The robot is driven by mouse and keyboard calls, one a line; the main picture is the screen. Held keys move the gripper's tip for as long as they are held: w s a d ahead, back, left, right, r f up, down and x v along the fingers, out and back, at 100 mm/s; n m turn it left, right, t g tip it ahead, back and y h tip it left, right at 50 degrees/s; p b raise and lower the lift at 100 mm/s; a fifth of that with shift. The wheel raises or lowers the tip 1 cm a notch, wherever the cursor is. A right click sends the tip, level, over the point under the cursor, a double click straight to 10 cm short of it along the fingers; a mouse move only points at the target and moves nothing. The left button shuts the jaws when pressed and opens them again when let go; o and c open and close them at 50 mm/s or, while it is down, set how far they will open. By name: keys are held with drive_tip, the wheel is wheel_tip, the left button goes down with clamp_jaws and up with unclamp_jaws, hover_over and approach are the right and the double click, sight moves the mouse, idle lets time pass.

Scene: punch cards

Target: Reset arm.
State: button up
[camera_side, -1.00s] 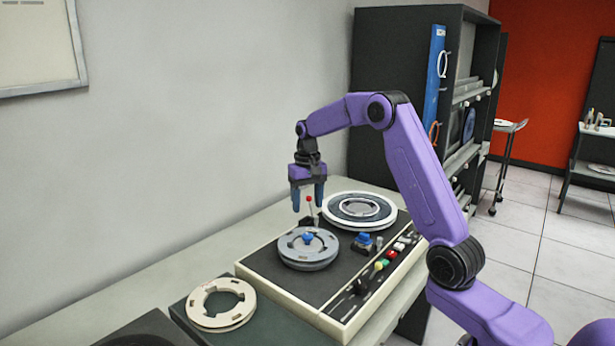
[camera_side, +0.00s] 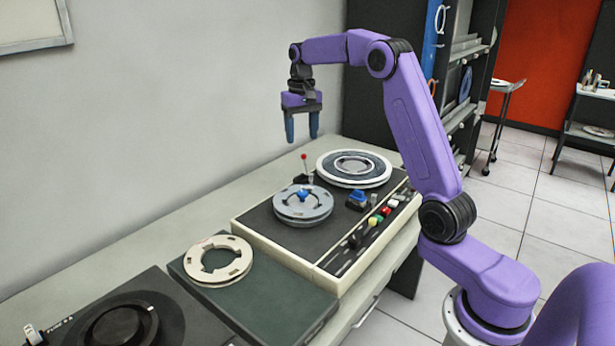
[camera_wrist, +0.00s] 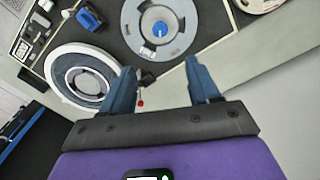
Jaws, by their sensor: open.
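My gripper (camera_side: 302,138) is open and empty, pointing down in the air above the back edge of the reel machine (camera_side: 331,278). Its two blue fingers also show in the wrist view (camera_wrist: 166,82), with nothing between them but a red-tipped lever (camera_wrist: 140,101) below, near the left finger. That lever also stands on the machine in the side view (camera_side: 305,160). A grey reel (camera_side: 285,208) with a blue hub knob (camera_side: 303,196) lies on the machine, below the gripper. A white-rimmed reel (camera_side: 354,182) lies behind it to the right.
A cream ring (camera_side: 240,266) lies on a dark green panel (camera_side: 290,310) at the left. A black turntable-like device (camera_side: 115,325) is at the lower left. The machine's front edge has coloured buttons (camera_side: 380,215) and a blue knob (camera_side: 357,199). A wall and dark shelf (camera_side: 375,110) stand behind.

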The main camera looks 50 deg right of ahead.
drive_tip(key=s+a+n, duration=0.4)
drive_tip(key=s+a, duration=0.3)
drive_tip(key=a, duration=0.3)
drive_tip(key=s+a+n, duration=0.4)
drive_tip(key=s+a, duration=0.2)
drive_tip(key=a, duration=0.4)
drive_tip(key=s+f+n, duration=0.3)
drive_tip(key=s+n, duration=0.2)
drive_tip(key=s, duration=0.8)
drive_tip(key=s+f+n, duration=0.3)
drive_tip(key=s+n, duration=0.1)
drive_tip(key=s, duration=0.8)
drive_tip(key=shift+s+a+f+n, duration=0.35)
drive_tip(key=shift+a+n, duration=0.05)
